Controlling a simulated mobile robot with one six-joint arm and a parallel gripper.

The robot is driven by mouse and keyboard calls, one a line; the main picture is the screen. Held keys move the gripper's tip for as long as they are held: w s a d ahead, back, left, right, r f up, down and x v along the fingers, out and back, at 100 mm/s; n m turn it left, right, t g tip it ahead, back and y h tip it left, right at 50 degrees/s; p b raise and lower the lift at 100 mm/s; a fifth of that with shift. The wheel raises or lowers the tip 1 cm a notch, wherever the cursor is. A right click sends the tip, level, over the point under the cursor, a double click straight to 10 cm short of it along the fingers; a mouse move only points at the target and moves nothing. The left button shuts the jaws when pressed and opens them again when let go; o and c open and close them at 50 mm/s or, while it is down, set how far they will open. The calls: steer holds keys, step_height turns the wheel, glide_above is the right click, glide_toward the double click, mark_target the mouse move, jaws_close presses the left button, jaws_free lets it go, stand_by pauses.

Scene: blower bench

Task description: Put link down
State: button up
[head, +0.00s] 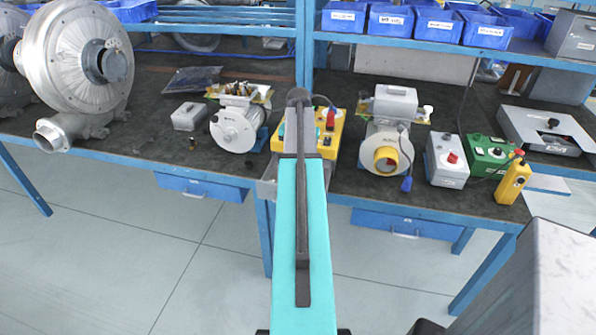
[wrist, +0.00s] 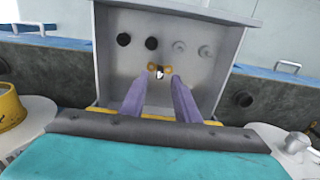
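My gripper (wrist: 159,82) shows in the wrist view as two purple-grey fingers standing apart, with a gap between their tips. A small orange piece with a pale and dark middle (wrist: 160,70) appears at the far end of that gap. It may be the link, but I cannot tell for sure. It looks close to a grey panel (wrist: 208,80) and does not visibly fill the gap between the fingers. In the head view my turquoise arm reaches away over the bench edge and hides the fingertips and any link there.
The panel has two black and two grey knobs above the orange piece. On the bench (head: 165,148) stand a large blower (head: 75,60), a motor (head: 237,128), a yellow control box (head: 331,128), another motor (head: 386,150) and a yellow pendant (head: 513,180). Blue bins (head: 390,20) line the shelf.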

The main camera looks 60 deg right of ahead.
step_height(320, 180, up, 9)
steer(key=b, duration=0.1)
stand_by(0.5)
steer(key=shift+r, duration=0.1)
stand_by(0.6)
steer(key=shift+w+r, duration=0.1)
